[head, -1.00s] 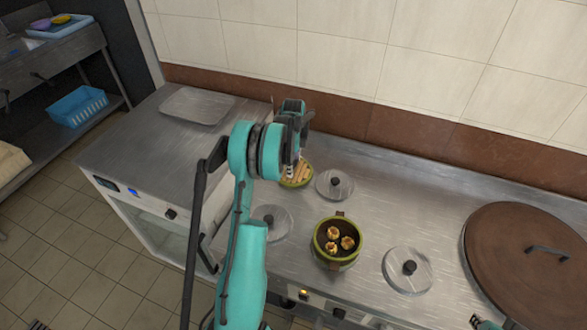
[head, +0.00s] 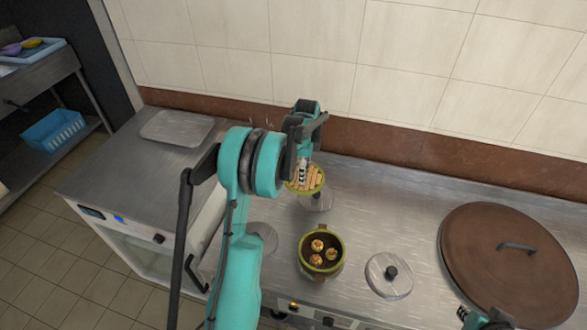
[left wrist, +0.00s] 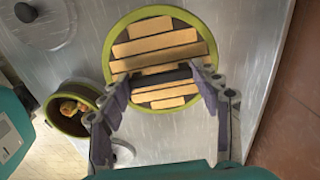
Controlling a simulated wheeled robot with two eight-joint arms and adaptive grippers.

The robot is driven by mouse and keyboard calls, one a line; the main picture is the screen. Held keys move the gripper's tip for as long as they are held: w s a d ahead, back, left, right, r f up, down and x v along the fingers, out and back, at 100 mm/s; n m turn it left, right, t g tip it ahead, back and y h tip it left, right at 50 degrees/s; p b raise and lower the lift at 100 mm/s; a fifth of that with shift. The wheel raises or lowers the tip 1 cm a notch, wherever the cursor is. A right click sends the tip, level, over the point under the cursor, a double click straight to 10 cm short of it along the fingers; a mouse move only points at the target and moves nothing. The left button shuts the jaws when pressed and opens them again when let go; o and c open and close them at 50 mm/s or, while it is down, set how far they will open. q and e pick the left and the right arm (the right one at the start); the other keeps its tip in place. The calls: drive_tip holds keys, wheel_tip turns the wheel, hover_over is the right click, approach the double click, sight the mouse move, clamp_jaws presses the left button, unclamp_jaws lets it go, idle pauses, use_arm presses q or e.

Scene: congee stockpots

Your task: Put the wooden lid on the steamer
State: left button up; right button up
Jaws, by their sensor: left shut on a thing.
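The wooden lid (head: 313,184) is round, with pale slats and a green rim. My left gripper (head: 302,172) is shut on it and holds it over the counter, behind the steamer. In the left wrist view, the fingers (left wrist: 160,76) grip the dark bar across the lid (left wrist: 155,48). The steamer (head: 336,268) is a round green-rimmed pot, uncovered, with three buns inside; it also shows left of the lid in the left wrist view (left wrist: 88,97). My right gripper (head: 480,318) is at the bottom right edge, partly cut off; its opening is unclear.
A small metal lid (head: 390,276) with a black knob lies right of the steamer. Another (head: 316,203) is partly hidden under the wooden lid. A large brown lid (head: 500,240) covers the right side. A metal tray (head: 178,128) lies on the left counter.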

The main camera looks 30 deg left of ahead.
use_arm(q)
drive_tip(key=s+d+r+p, duration=0.2)
drive_tip(key=s+d+p, duration=0.1)
drive_tip(key=s+d, duration=1.5)
drive_tip(key=shift+f+b, duration=2)
drive_tip(key=shift+f, duration=0.9)
drive_tip(key=shift+f+b, duration=0.6)
drive_tip(key=shift+b, duration=0.1)
drive_tip(key=o, duration=0.9)
drive_tip(key=shift+r, duration=0.1)
